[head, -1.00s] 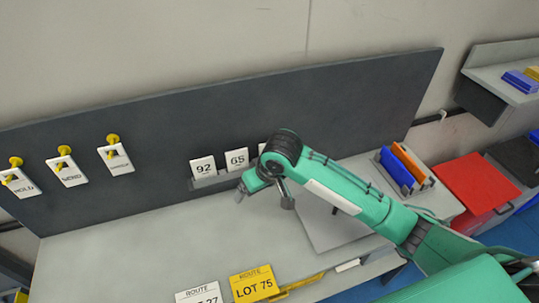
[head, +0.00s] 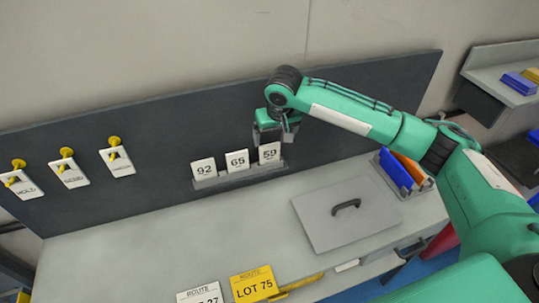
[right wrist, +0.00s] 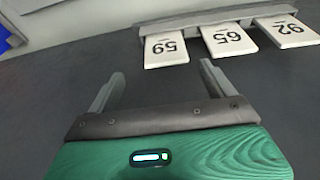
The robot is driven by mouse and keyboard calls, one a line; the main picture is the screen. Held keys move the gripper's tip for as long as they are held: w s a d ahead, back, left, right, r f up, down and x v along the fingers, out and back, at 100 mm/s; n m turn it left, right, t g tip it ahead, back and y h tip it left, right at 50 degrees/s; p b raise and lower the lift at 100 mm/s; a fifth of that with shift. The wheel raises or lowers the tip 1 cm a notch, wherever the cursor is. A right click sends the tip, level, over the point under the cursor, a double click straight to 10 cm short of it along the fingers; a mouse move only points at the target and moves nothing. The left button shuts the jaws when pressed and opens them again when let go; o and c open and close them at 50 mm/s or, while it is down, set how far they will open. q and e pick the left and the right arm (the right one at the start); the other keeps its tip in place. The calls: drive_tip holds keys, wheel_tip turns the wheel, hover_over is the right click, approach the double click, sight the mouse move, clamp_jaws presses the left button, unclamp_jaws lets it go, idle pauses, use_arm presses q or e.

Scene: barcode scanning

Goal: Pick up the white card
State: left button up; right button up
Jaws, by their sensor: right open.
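Several white cards are in view. Three stand in a grey rack (head: 240,178) against the dark back panel: 92 (head: 204,168), 65 (head: 237,161) and 59 (head: 269,153). A white route card (head: 199,295) lies at the bottom edge of the head view, partly cut off. My right gripper (head: 275,133) is at the 59 card's upper edge in the head view. In the right wrist view the open, empty jaws (right wrist: 162,70) point toward the 59 card (right wrist: 166,49), apart from it. The 65 card (right wrist: 229,39) and 92 card (right wrist: 287,30) stand beside it. My left gripper is out of view.
A yellow LOT 75 card (head: 254,284) lies beside the white route card. White tags (head: 118,162) hang on yellow pegs at the left. A grey lid with a black handle (head: 346,206) lies on the right of the worktop (head: 140,250). Blue and orange folders (head: 395,170) stand beyond it.

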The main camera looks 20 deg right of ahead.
sight(269, 150)
drive_tip(key=x, duration=0.3)
drive_tip(key=shift+w+f, duration=0.1)
drive_tip(key=shift+f, duration=0.15)
drive_tip(key=shift+w+a+f+p, duration=0.15)
drive_tip(key=shift+f+p, duration=0.3)
drive_tip(key=shift+p, duration=0.15)
drive_tip(key=x, duration=0.1)
drive_tip(key=p+x, duration=0.1)
drive_tip(key=x, duration=0.1)
drive_tip(key=shift+w+a+f, duration=0.25)
drive_tip(key=shift+a, duration=0.05)
drive_tip(key=shift+f, duration=0.45)
drive_tip(key=shift+c, duration=0.4)
drive_tip(key=c, duration=1)
